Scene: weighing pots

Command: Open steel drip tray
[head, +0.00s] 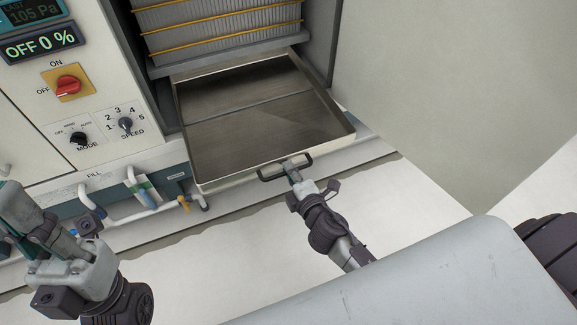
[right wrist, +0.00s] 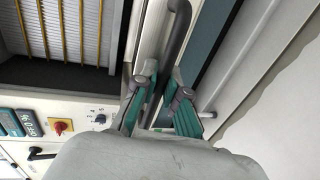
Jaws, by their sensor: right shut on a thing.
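The steel drip tray (head: 245,135) is a shallow, empty metal tray. It stands pulled out from the cabinet's lower opening, with its back end still under the rack. Its dark bar handle (head: 268,175) is on the front edge and also shows in the right wrist view (right wrist: 178,38). My right gripper (head: 291,170) is shut on this handle; in the right wrist view its teal-padded fingers (right wrist: 161,80) stand on either side of the bar. My left gripper (head: 20,222) is at the left edge of the head view, away from the tray; its fingertips are unclear.
A ribbed rack with yellow rods (head: 220,28) is above the tray. The large open door (head: 450,90) stands to the right. A control panel with a red switch (head: 68,86) and pipes with valves (head: 150,205) are on the left. The floor in front is clear.

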